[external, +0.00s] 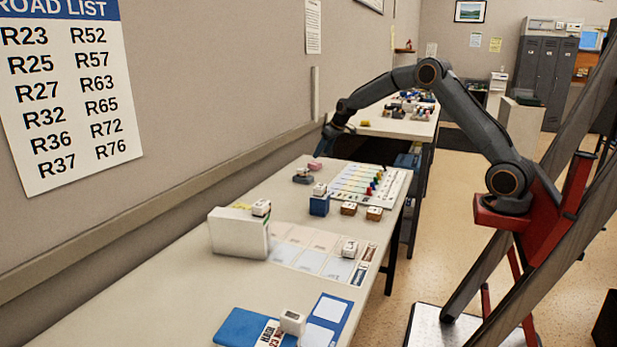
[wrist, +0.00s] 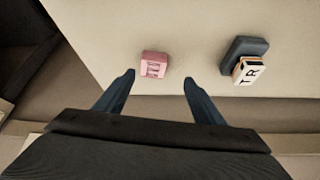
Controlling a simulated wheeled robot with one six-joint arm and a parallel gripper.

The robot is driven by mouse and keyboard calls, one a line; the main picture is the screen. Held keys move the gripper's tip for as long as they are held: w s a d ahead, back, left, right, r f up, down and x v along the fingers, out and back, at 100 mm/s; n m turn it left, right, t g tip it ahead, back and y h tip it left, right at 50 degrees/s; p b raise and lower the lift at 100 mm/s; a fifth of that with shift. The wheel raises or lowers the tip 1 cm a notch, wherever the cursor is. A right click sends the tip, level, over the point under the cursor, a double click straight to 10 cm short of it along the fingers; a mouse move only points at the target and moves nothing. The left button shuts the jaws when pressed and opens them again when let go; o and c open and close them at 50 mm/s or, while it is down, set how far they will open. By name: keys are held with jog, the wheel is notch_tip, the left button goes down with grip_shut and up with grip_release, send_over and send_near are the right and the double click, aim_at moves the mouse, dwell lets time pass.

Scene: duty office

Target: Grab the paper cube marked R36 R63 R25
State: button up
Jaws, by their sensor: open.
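Several small white cubes with dark marks stand on the long table (external: 150,300). My gripper (external: 329,142) is over the table's far end. In the wrist view my gripper (wrist: 158,79) is open and empty, with a pink block (wrist: 155,64) ahead between its fingertips, apart from them.
A dark pad (wrist: 243,52) with a block marked TR (wrist: 250,72) lies to the right of the pink block. The white box (external: 238,236), blue book (external: 250,327), two brown blocks (external: 348,208) and a board of coloured pegs (external: 352,188) occupy the table. The near left is bare.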

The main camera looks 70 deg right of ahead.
aim_at(315, 163)
jog(key=shift+d+p+x, duration=0.2)
jog(key=shift+d+x, duration=0.05)
jog(key=shift+x, duration=1.15)
jog(key=shift+d+p+x, duration=0.25)
jog(key=shift+x, duration=1.1)
jog(key=shift+d+p+x, duration=0.2)
jog(key=shift+d+x, duration=0.05)
jog(key=shift+x, duration=1.15)
jog(key=shift+w+r, duration=0.1)
jog(key=c, duration=1.2)
